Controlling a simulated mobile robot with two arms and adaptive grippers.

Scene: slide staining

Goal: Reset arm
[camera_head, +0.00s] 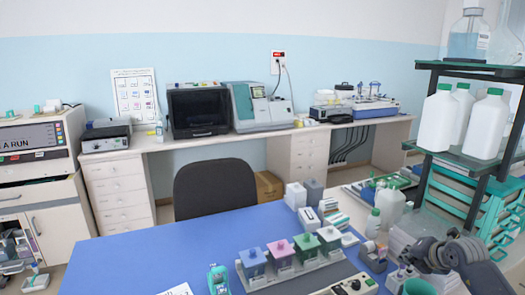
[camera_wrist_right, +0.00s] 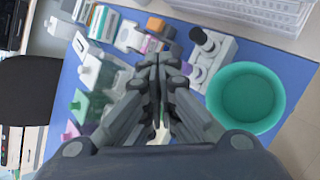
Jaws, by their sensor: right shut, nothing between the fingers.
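My right gripper (camera_head: 408,252) is at the right side of the blue-topped table (camera_head: 150,250) in the head view, its arm coming in from the right. In the right wrist view my right gripper (camera_wrist_right: 157,62) is shut, with its fingers together and nothing between them. It is above the table, beside a teal bowl (camera_wrist_right: 246,97). My left gripper is not in view.
Staining jars with blue, pink and green lids (camera_head: 281,250) stand in a row on the table, near the teal bowl (camera_head: 418,287). White boxes (camera_head: 296,195) stand behind them. A shelf with white bottles (camera_head: 485,125) rises at the right. The table's left part is mostly clear.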

